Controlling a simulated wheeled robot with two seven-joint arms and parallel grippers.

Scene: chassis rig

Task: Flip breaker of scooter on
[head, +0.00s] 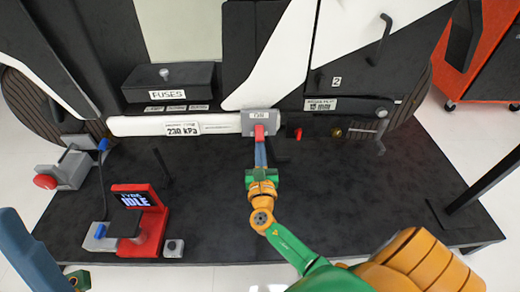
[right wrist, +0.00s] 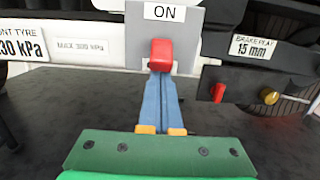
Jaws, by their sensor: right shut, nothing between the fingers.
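The breaker is a grey box (head: 262,120) on the scooter's lower side, and it also shows in the right wrist view (right wrist: 187,18). Its label reads ON in the right wrist view. A red lever (right wrist: 161,55) sticks out from its front, below the label. My right gripper (head: 260,148) is shut and empty, with its blue fingers (right wrist: 160,85) pointing at the lever. The fingertips are right at the lever's lower end; I cannot tell whether they touch. At the bottom left of the head view, a blue part of my left arm shows; its fingers cannot be made out.
A red knob (right wrist: 217,92) and a brass knob (right wrist: 269,96) sit right of the breaker. A red tyre gauge stand (head: 153,222) reading IDLE is on the dark platform (head: 220,215) at left. A fuse box (head: 170,80) is above left. A dark post rises at right.

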